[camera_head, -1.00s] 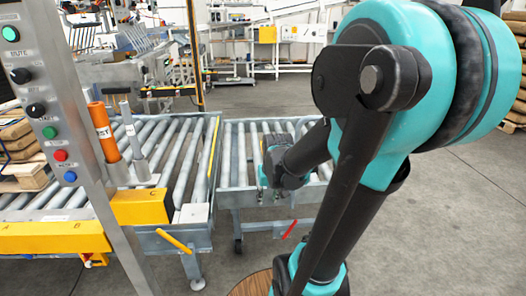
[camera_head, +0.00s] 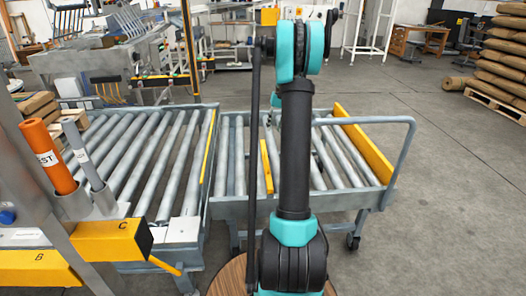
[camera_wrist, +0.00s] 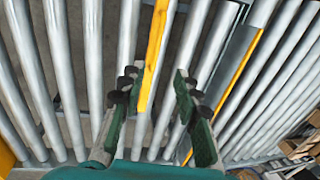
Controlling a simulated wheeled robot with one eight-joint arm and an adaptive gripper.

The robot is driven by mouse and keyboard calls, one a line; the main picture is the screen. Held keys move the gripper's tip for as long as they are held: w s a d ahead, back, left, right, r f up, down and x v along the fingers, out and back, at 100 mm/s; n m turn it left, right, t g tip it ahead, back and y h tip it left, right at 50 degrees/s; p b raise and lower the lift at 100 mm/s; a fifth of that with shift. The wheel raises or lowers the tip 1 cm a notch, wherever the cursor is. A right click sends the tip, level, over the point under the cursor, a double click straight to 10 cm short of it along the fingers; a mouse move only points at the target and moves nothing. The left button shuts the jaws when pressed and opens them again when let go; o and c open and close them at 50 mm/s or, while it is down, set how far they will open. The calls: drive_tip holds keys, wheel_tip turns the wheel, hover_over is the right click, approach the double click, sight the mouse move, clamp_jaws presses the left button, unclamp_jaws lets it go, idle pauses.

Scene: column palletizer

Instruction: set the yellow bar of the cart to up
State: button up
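The cart (camera_head: 318,205) is a grey roller cart with a curved handle at its right end. A narrow yellow bar (camera_head: 266,166) shows among its rollers, just left of my arm. In the wrist view this yellow bar (camera_wrist: 153,50) runs lengthwise between the rollers and reaches between my fingers. My gripper (camera_wrist: 156,82) is open, its fingers on either side of the bar's near end. The bar appears closer to the left finger; I cannot tell whether they touch. My arm hides the gripper in the head view.
A wide yellow board (camera_head: 362,145) stands along the cart's right side. The roller conveyor (camera_head: 150,150) is close on the left, with a yellow edge strip (camera_head: 207,145). An orange cylinder (camera_head: 48,157) and a control post are at far left.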

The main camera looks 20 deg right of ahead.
drive_tip(key=f, duration=0.5)
drive_tip(key=w+a+f, duration=0.1)
drive_tip(key=f, duration=0.5)
drive_tip(key=w+a+f, duration=0.1)
drive_tip(key=f, duration=0.5)
drive_tip(key=shift+a+f, duration=0.15)
drive_tip(key=shift+a, duration=0.1)
clamp_jaws()
